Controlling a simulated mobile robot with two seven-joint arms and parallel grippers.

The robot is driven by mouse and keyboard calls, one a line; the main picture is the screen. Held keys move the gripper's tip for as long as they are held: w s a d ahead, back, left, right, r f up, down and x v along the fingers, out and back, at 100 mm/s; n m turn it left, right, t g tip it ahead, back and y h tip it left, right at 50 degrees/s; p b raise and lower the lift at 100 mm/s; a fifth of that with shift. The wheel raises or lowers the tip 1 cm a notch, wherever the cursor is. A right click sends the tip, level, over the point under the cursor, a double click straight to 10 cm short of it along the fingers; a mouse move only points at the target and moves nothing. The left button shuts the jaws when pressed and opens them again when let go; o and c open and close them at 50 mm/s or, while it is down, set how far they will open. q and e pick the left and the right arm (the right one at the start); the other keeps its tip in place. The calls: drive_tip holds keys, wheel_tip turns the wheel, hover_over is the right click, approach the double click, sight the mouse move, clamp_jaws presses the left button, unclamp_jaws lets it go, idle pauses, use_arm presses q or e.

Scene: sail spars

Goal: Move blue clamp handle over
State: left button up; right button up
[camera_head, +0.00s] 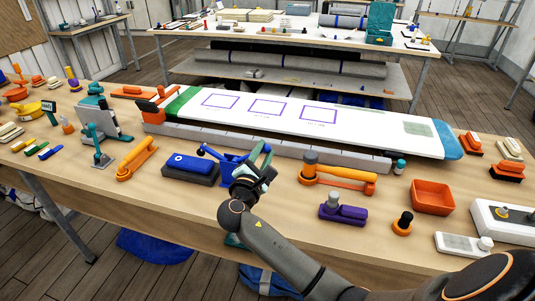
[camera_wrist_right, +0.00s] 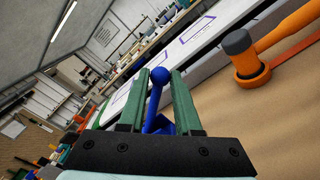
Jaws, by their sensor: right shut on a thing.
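The blue clamp (camera_head: 228,162) stands on the near wooden table, in front of the long white board. Its handle (camera_wrist_right: 158,92), a blue lever with a round knob, shows in the right wrist view. My right gripper (camera_head: 259,158) reaches in from the lower right at the clamp's right side. In the wrist view its green fingers (camera_wrist_right: 160,88) are closed around the blue handle. The head view partly hides the grip. My left gripper is not in view.
A blue block (camera_head: 190,167) lies left of the clamp. An orange clamp (camera_head: 340,178), a purple block (camera_head: 342,214) and an orange tray (camera_head: 433,197) are to the right. The white board (camera_head: 300,120) rests behind. Bare tabletop lies in front of the clamp.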

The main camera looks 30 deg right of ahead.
drive_tip(key=shift+w+a+r, duration=0.1)
drive_tip(key=shift+a+r, duration=0.05)
drive_tip(key=shift+r, duration=0.1)
drive_tip(key=shift+w+a+r+p, duration=0.35)
drive_tip(key=shift+w+a+r, duration=0.1)
drive_tip(key=shift+r, duration=0.15)
drive_tip(key=shift+w+a+r+p, duration=0.35)
drive_tip(key=shift+w+r, duration=0.1)
drive_tip(key=shift+r, duration=0.1)
drive_tip(key=shift+w+a+r, duration=0.4)
drive_tip(key=shift+w+a, duration=0.1)
drive_tip(key=shift+w, duration=0.1)
drive_tip(key=shift+w+a+r, duration=0.35)
drive_tip(key=shift+w+a, duration=0.15)
drive_tip(key=shift+w, duration=0.1)
